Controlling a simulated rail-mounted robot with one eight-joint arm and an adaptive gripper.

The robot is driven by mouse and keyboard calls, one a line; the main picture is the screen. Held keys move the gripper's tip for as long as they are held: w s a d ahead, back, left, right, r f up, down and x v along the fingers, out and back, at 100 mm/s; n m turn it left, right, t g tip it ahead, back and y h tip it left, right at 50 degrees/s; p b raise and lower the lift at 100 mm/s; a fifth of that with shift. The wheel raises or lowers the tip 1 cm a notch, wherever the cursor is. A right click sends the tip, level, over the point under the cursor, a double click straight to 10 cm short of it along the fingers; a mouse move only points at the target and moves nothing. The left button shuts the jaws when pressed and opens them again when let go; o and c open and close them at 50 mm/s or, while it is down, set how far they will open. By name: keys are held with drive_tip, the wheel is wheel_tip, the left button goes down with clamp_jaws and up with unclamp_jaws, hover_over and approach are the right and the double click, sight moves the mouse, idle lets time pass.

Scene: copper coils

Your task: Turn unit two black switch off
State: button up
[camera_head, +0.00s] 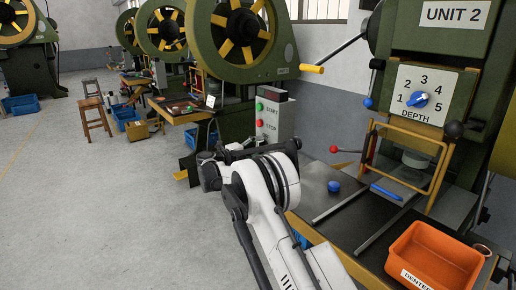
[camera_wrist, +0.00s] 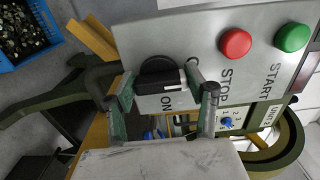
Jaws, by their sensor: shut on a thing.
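The black switch (camera_wrist: 158,68) sits on the grey control panel (camera_wrist: 200,50) in the wrist view, a round black knob with a pale mark on its near side. The word ON is printed right beside it. My gripper (camera_wrist: 165,90) has one finger at each side of the switch and is shut on it. In the head view my gripper (camera_head: 240,150) is at the control box (camera_head: 272,118) and hides the switch. The UNIT 2 sign (camera_head: 454,13) is on the green press at the right.
Beside the switch are a red STOP button (camera_wrist: 235,43) and a green START button (camera_wrist: 291,37). An orange bin (camera_head: 432,255) and a blue knob (camera_head: 334,186) are on the press table. The floor at left is open.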

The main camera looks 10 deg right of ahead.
drive_tip(key=o, duration=1.2)
drive_tip(key=shift+c, duration=0.2)
drive_tip(key=v, duration=1.2)
drive_tip(key=shift+s, duration=0.1)
